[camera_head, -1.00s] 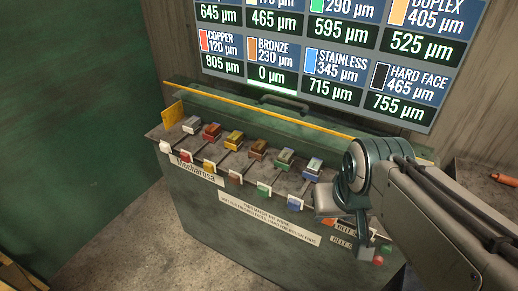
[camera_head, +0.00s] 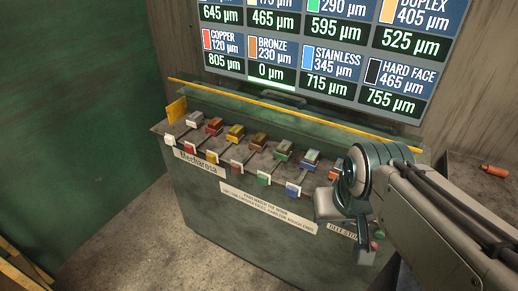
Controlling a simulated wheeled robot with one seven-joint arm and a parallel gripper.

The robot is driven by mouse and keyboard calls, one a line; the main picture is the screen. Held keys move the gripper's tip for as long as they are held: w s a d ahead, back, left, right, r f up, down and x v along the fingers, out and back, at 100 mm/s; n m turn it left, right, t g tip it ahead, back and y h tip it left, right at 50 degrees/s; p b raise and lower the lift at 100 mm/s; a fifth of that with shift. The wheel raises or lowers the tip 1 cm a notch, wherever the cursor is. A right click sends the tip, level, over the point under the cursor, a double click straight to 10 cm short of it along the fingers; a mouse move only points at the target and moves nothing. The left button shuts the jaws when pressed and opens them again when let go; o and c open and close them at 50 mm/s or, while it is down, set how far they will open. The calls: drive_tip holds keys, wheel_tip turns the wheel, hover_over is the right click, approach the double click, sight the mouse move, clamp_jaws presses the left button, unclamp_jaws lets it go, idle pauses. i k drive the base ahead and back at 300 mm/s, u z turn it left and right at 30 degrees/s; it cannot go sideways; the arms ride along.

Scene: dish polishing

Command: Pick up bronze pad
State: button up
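A row of coloured pads in small holders stands on top of the green bench. The brown pad (camera_head: 259,140), near the row's middle, looks closest to bronze, but I cannot read a label on it. An orange pad (camera_head: 335,173) sits at the row's right end, partly hidden by my gripper. My gripper (camera_head: 346,231) is in front of the bench's right part, to the right of and nearer than the brown pad. Its two fingers are apart, with nothing visible between them.
The bench (camera_head: 240,215) has a yellow-edged rail (camera_head: 290,112) behind the pads. A wall screen (camera_head: 320,55) lists materials, with bronze at 0 µm. Red and green buttons are at the bench's right front. A side surface (camera_head: 490,195) lies at right. Open floor lies front left.

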sight(260, 139)
drive_tip(key=k, duration=1.1)
drive_tip(key=u, duration=0.65)
drive_tip(key=i, duration=0.75)
drive_tip(key=u, duration=0.7)
drive_tip(key=i, duration=0.75)
drive_tip(key=z, duration=0.95)
drive_tip(key=i, duration=0.7)
drive_tip(key=z, duration=0.8)
